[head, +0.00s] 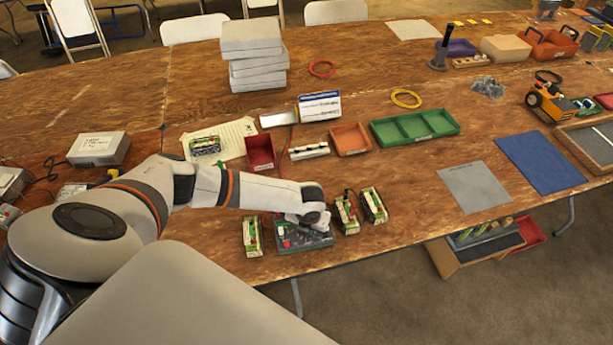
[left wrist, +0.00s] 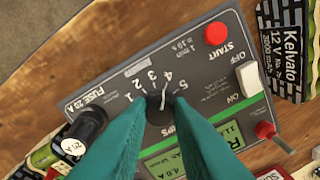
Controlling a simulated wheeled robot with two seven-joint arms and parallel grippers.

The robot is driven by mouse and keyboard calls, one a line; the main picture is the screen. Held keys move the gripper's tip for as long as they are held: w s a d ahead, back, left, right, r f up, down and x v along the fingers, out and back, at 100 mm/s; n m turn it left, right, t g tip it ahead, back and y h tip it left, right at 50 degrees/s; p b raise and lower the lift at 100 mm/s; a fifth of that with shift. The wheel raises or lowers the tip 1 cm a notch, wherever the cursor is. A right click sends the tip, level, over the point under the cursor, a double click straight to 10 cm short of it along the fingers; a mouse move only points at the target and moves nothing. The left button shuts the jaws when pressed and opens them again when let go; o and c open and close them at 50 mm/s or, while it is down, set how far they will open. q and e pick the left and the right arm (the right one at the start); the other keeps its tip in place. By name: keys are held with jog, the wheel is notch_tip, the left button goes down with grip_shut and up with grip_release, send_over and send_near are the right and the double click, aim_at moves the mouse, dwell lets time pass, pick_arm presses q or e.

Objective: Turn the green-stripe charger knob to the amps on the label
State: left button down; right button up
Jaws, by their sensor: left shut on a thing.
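The dark grey charger (head: 290,240) lies near the table's front edge in the head view, partly under my left gripper (head: 312,217). In the left wrist view its panel (left wrist: 120,68) shows a dial numbered 1 to 5. The green fingers of my left gripper (left wrist: 163,108) are shut on the dark knob (left wrist: 156,113). The knob's white pointer mark points roughly at 4. My right gripper is out of view.
The panel has a red START button (left wrist: 215,33), a white OFF/ON switch (left wrist: 251,78) and a black fuse holder (left wrist: 90,122). Battery packs stand left (head: 252,237) and right (head: 346,214) of the charger. A green tray (head: 414,127) lies farther back.

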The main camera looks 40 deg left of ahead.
aim_at(308, 240)
pick_arm(q)
jog(key=shift+m, duration=0.3)
jog(key=c, duration=1.3)
grip_release()
jog(key=shift+r, duration=0.1)
notch_tip(308, 240, up, 12)
jog(key=s+d+b, duration=0.1)
jog(key=shift+s+d+f, duration=0.2)
jog(key=shift+d, duration=0.05)
